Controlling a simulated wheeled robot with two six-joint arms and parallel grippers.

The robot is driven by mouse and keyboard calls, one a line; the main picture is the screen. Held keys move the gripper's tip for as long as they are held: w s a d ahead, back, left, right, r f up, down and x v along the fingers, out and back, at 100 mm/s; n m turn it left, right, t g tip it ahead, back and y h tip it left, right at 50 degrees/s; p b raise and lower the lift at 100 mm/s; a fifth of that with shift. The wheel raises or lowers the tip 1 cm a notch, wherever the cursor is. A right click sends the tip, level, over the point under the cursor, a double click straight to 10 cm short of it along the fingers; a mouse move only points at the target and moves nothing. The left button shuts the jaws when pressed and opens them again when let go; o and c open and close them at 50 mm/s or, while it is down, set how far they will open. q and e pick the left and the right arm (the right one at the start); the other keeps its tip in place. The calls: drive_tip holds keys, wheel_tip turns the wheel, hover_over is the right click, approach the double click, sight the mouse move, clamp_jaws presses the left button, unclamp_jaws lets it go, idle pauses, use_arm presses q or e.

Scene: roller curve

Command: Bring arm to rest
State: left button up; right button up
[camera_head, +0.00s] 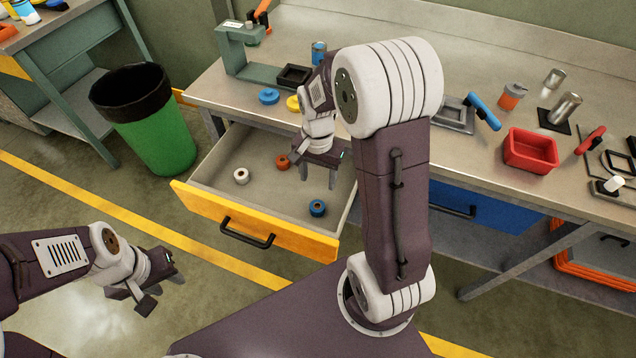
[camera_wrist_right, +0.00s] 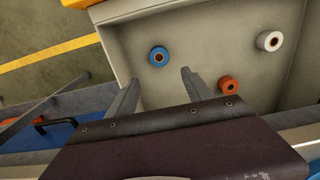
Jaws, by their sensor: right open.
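My right gripper (camera_head: 318,176) is open and empty, pointing down over the open yellow-fronted drawer (camera_head: 250,208). Its two fingers are apart in the right wrist view (camera_wrist_right: 158,88), with nothing between them. In the drawer lie a white roller (camera_head: 241,176), an orange roller (camera_head: 283,162) and a blue roller (camera_head: 317,208). They also show in the right wrist view, the blue one (camera_wrist_right: 158,56), the orange one (camera_wrist_right: 228,83) and the white one (camera_wrist_right: 269,40). My left gripper (camera_head: 162,291) hangs over the floor at lower left, away from the bench; its fingers are not clear.
On the bench stand a grey-green press (camera_head: 240,58), a blue ring (camera_head: 269,96), a yellow ring (camera_head: 293,103), a red bin (camera_head: 530,150) and metal cylinders (camera_head: 565,108). A green trash can (camera_head: 158,140) is left of the bench. The floor before the drawer is clear.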

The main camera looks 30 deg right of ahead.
drive_tip(key=shift+r, duration=0.1)
idle(0.4)
drive_tip(key=s+a+r+n+p, duration=0.2)
drive_tip(key=s+a+r+p, duration=0.15)
drive_tip(key=r+p, duration=0.55)
drive_tip(key=s+n, duration=0.1)
drive_tip(key=n, duration=0.1)
drive_tip(key=s+a+n, duration=0.1)
drive_tip(key=s+n, duration=0.1)
drive_tip(key=n, duration=0.1)
drive_tip(key=s+a+n+t, duration=0.1)
drive_tip(key=s+n, duration=0.1)
drive_tip(key=shift+s+f+n, duration=0.25)
drive_tip(key=shift+f+n, duration=0.1)
drive_tip(key=shift+n, duration=0.05)
drive_tip(key=shift+w+d, duration=0.1)
